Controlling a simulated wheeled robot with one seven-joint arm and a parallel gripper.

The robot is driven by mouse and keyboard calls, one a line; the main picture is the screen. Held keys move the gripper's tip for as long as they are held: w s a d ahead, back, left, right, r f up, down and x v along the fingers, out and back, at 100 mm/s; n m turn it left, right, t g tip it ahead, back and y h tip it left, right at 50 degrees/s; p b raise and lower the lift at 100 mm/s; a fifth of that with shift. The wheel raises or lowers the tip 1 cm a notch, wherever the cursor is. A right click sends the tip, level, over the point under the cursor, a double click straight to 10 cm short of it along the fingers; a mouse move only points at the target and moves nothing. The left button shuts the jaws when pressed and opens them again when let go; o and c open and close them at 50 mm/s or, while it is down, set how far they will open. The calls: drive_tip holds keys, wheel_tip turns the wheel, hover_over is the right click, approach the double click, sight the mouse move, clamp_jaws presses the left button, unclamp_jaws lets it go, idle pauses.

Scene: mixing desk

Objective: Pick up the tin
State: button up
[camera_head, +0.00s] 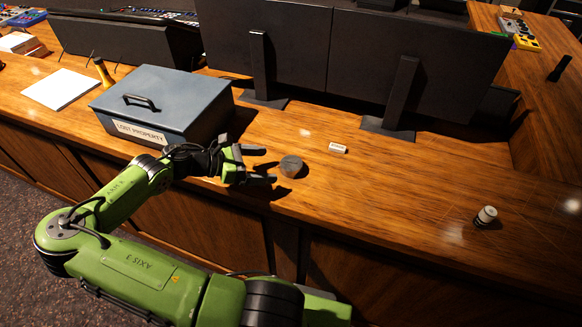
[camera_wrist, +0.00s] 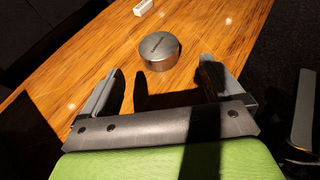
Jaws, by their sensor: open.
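The tin (camera_head: 291,166) is a small round grey metal can with a flat lid, standing on the wooden desk. It also shows in the wrist view (camera_wrist: 160,52), with dark lettering on its lid. My gripper (camera_head: 262,166) is open and empty, just left of the tin in the head view. In the wrist view my two fingers (camera_wrist: 160,82) point toward the tin, which stands just beyond their tips. I see no contact between the fingers and the tin.
A small white block (camera_head: 338,148) lies right of the tin. A grey lost property box (camera_head: 165,103) stands left, behind my arm. Monitor stands (camera_head: 388,128) rise behind. A white-topped cylinder (camera_head: 486,216) is at the far right. The desk (camera_head: 400,195) between is clear.

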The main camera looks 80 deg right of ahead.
sight(282, 165)
drive_tip(key=b+x, duration=0.1)
drive_tip(key=x, duration=0.6)
drive_tip(key=shift+s+d+f, duration=0.15)
drive_tip(key=shift+d+f, duration=0.15)
drive_tip(key=c, duration=1.1)
